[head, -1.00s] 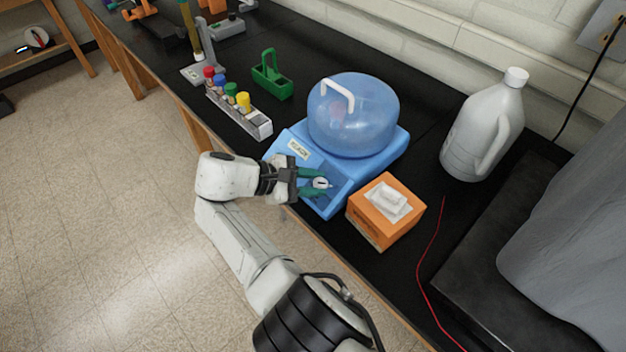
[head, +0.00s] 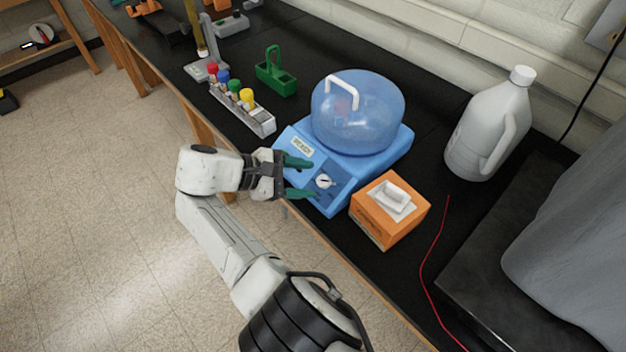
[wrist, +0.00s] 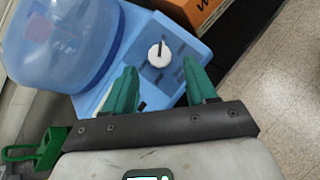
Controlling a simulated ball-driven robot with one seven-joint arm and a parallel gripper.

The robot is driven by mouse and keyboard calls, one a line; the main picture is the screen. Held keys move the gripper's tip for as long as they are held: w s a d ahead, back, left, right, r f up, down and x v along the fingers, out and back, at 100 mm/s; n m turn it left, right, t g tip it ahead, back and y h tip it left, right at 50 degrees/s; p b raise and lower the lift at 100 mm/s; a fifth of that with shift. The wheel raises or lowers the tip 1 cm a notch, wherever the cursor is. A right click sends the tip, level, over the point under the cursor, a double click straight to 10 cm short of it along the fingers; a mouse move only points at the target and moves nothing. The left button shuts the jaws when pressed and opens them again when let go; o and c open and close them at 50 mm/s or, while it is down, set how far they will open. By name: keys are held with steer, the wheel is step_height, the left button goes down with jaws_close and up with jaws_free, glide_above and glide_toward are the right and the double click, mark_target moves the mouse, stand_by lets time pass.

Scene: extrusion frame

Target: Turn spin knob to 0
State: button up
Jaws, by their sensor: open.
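The white spin knob (head: 324,181) sits on the sloped front panel of the blue centrifuge (head: 388,152), which has a clear blue domed lid (head: 358,115). A label by the panel's left side reads READY. My gripper (head: 305,178) is open, its green fingers apart in front of the panel, just short of the knob. In the wrist view the knob (wrist: 159,54) shows whole between and beyond the fingertips (wrist: 161,76), with a dark pointer line near its top. Nothing is between the fingers. I cannot read any number marks around the knob.
An orange tissue box (head: 388,212) stands close to the centrifuge's right side. A rack of coloured-cap tubes (head: 245,110) and a green caddy (head: 276,75) stand to the left. A white jug (head: 487,125) and red wire (head: 424,270) are to the right. The bench edge runs below my gripper.

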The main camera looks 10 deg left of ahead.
steer(key=b+v, duration=0.2)
steer(key=v, duration=0.5)
steer(key=shift+s+a, duration=0.1)
